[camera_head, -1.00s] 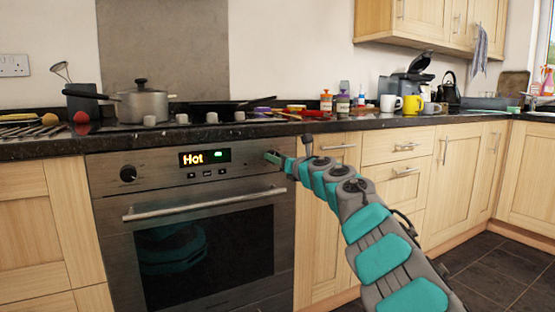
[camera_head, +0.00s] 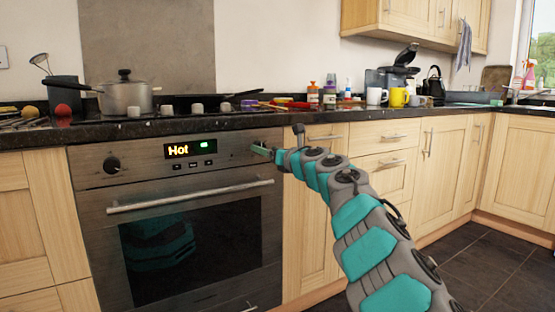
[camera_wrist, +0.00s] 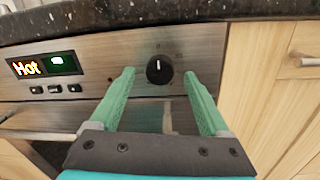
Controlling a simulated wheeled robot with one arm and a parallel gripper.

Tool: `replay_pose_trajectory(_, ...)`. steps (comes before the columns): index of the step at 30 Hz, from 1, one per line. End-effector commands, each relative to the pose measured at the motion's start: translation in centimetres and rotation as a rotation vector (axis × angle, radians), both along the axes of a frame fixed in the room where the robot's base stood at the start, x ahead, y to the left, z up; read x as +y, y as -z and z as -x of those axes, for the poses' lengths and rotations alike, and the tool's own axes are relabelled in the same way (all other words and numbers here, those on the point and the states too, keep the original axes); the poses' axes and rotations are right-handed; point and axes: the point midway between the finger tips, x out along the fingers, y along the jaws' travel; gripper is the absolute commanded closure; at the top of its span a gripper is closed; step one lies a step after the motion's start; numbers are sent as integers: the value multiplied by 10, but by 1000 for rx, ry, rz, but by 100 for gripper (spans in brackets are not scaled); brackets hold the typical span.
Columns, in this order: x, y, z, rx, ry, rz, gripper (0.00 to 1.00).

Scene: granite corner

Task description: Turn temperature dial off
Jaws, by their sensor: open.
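The temperature dial (camera_wrist: 159,70) is a round black knob at the right end of the oven's control panel, in the wrist view. Its white pointer mark stands upright, toward the top. My gripper (camera_wrist: 160,83) is open, with one green finger on each side of the dial and a gap on both sides. In the head view my gripper (camera_head: 264,150) is at the right end of the panel and hides the dial. The oven display (camera_head: 190,149) reads "Hot" beside a small green light.
A second black knob (camera_head: 112,165) is at the panel's left end. The oven door handle (camera_head: 190,196) runs below the panel. The dark granite worktop edge (camera_head: 180,127) overhangs above, with a pot (camera_head: 126,97) on the hob.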

Motion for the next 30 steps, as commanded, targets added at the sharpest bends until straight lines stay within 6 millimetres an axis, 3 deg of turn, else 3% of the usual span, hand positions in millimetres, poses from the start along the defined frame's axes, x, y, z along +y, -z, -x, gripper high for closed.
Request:
replay_pose_trajectory(21, -30, 5, 38, 5, 2, 4, 20)
replay_pose_trajectory(30, -35, 3, 45, 2, 3, 0, 20)
